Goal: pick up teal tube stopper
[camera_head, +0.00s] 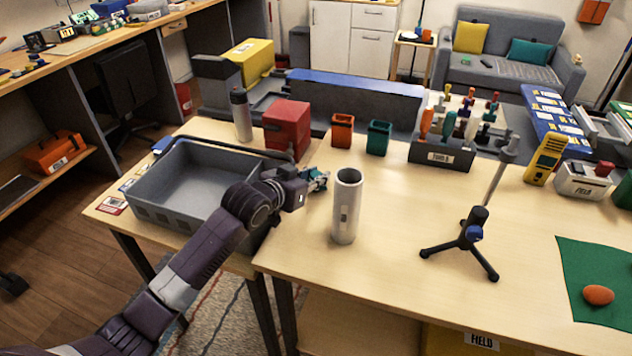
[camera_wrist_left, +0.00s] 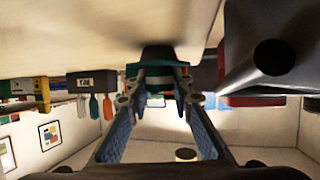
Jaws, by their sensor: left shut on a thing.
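My left gripper (camera_head: 318,181) is just left of an upright grey-white tube (camera_head: 346,215), above the table and beside the grey crate. In the left wrist view its two fingers (camera_wrist_left: 160,98) are closed on a teal piece with a dark end, the teal tube stopper (camera_wrist_left: 157,71). In the head view, the stopper is small and mostly hidden by the fingers. The tube's open top shows in the head view, apart from the gripper. My right gripper is not in view.
A grey crate (camera_head: 142,205) stands at the left, with a red box (camera_head: 287,128) behind. A black tripod stand (camera_head: 470,240) is at the right. The table front between tube and tripod is clear.

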